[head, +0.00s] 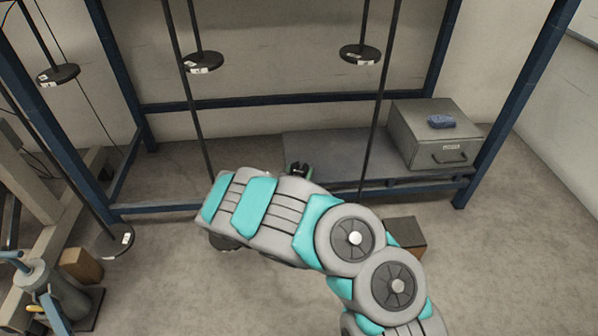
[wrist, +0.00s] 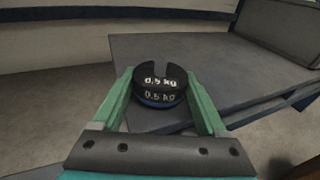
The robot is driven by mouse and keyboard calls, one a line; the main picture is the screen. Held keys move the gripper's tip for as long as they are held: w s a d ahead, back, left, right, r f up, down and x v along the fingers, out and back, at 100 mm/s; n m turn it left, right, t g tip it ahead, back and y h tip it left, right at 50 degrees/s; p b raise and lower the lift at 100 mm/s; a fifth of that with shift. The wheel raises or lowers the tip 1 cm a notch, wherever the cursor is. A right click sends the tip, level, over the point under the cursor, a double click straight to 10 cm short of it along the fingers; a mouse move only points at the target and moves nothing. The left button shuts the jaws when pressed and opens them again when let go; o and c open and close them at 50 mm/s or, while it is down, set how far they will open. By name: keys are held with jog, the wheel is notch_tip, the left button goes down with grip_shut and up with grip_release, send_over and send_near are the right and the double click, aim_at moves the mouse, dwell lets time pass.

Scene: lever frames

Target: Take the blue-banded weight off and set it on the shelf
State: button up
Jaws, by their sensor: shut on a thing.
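A black slotted weight (wrist: 160,97) marked 0.5 kg, with a blue band low on its side, sits between the green fingers of my gripper (wrist: 160,76) in the wrist view. The gripper is shut on it. In the head view, my gripper (head: 299,171) shows small and dark beyond my arm, in front of the shelf. The grey shelf (head: 335,150) lies low in the blue frame; it also shows in the wrist view (wrist: 215,62), behind and below the weight. I cannot tell whether the weight touches it.
A grey drawer box (head: 432,135) with a blue cloth (head: 441,121) on top fills the shelf's right end. The left part is clear. Several thin rods with black discs hang around, including one disc (head: 360,54) above the shelf. Blue posts (head: 513,100) flank it. My arm hides part of the front.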

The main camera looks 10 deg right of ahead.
jog(key=shift+f, duration=0.15)
jog(key=o, duration=1.6)
jog(key=shift+c, duration=0.2)
jog(key=shift+p+v, duration=0.65)
jog(key=shift+v, duration=3.2)
